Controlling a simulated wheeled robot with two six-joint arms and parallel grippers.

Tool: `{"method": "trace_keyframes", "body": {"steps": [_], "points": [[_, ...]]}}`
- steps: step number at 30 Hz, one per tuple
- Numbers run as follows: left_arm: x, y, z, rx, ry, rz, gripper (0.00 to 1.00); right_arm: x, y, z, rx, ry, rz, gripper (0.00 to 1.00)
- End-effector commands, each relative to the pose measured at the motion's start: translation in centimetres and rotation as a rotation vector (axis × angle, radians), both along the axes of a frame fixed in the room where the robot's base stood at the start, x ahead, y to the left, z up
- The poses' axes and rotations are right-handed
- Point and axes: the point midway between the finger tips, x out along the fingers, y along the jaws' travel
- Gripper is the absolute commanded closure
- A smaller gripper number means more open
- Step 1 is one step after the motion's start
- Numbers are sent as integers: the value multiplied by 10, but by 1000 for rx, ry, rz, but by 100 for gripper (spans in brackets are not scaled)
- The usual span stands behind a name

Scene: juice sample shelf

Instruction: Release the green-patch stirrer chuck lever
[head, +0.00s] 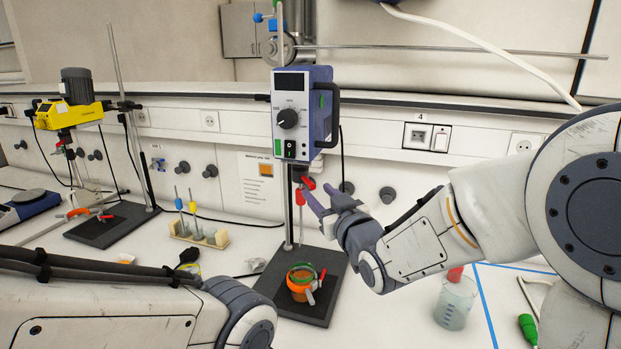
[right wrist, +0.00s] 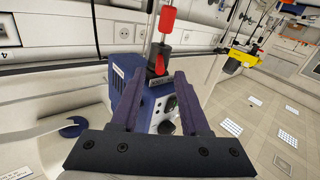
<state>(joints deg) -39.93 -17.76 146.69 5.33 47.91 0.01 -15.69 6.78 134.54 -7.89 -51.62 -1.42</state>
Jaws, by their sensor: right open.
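The blue-grey stirrer (head: 303,112) with a green patch (head: 277,147) hangs on a stand in the middle of the head view. Its chuck with the red lever (head: 308,183) is just below the motor body. My right gripper (head: 318,197) is open, close to the right of the chuck. In the right wrist view the open right gripper (right wrist: 155,90) points at the stirrer (right wrist: 130,105), which appears upside down. Red chuck parts (right wrist: 168,18) show beyond the fingertips there; touch cannot be told. My left gripper is out of view.
An orange and green clamp ring (head: 300,283) with a vessel sits on the dark stand base below. A yellow stirrer (head: 70,113) stands at left, with a wooden rack (head: 199,234) between. A beaker (head: 454,303) stands at right, beside blue lines.

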Motion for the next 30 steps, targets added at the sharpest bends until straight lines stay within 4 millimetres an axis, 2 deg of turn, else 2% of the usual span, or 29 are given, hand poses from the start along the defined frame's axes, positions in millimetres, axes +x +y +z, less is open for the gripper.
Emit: {"method": "trace_keyframes", "body": {"steps": [3,9,21,22,25,30], "points": [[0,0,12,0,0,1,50,20,9,3,-1,2,2,54],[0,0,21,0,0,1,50,42,17,2,-1,1,1,54],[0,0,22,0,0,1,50,48,20,0,0,0,1,54],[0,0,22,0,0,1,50,48,20,0,0,0,1,62],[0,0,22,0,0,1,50,48,20,0,0,0,1,100],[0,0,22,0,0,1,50,48,20,0,0,0,1,100]]}}
